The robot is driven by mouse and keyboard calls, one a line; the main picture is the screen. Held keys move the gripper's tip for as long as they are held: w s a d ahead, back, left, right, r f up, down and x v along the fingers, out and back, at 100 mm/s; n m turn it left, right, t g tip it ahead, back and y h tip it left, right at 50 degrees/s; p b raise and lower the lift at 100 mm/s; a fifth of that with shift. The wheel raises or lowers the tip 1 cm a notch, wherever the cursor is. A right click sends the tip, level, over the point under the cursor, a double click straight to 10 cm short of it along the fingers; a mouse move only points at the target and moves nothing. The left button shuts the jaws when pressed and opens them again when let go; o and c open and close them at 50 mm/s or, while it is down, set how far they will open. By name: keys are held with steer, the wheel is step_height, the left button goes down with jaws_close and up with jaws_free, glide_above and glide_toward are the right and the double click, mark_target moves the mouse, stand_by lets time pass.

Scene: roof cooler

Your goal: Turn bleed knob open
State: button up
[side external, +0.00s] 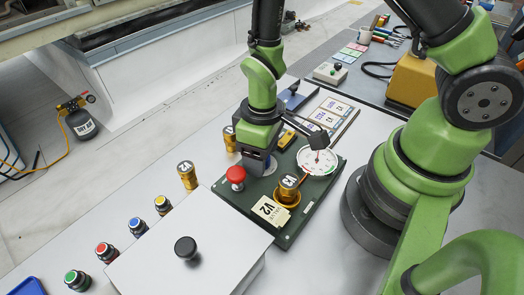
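A dark green panel (303,222) lies on the grey table and carries several fittings. My gripper (258,168) points down over its left part, low and close to the surface. A round pale and blue fitting (271,172) shows partly behind the fingertips; most of it is hidden. I cannot tell whether the fingers touch it or whether it is the bleed knob. A red knob (236,174) stands just left of the gripper. A brass valve marked V2 (289,188) stands to the right, and a white dial gauge (318,162) is beyond it.
A cream V2 tag (270,211) lies on the panel. Brass caps (187,175) and coloured push buttons (162,204) stand to the left. A grey box with a black knob (186,247) is in front. A black square-headed piece (319,140) rises by the gauge.

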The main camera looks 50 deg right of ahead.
step_height(320, 180, up, 10)
steer(key=shift+d, duration=0.2)
stand_by(0.6)
steer(key=m, duration=0.6)
steer(key=a+m, duration=0.1)
steer(key=m, duration=0.3)
steer(key=shift+f+h, duration=0.3)
steer(key=shift+h, duration=0.1)
steer(key=f, duration=0.9)
steer(key=shift+s+d+f, duration=0.15)
steer(key=shift+d+f, duration=0.05)
steer(key=shift+f, duration=0.1)
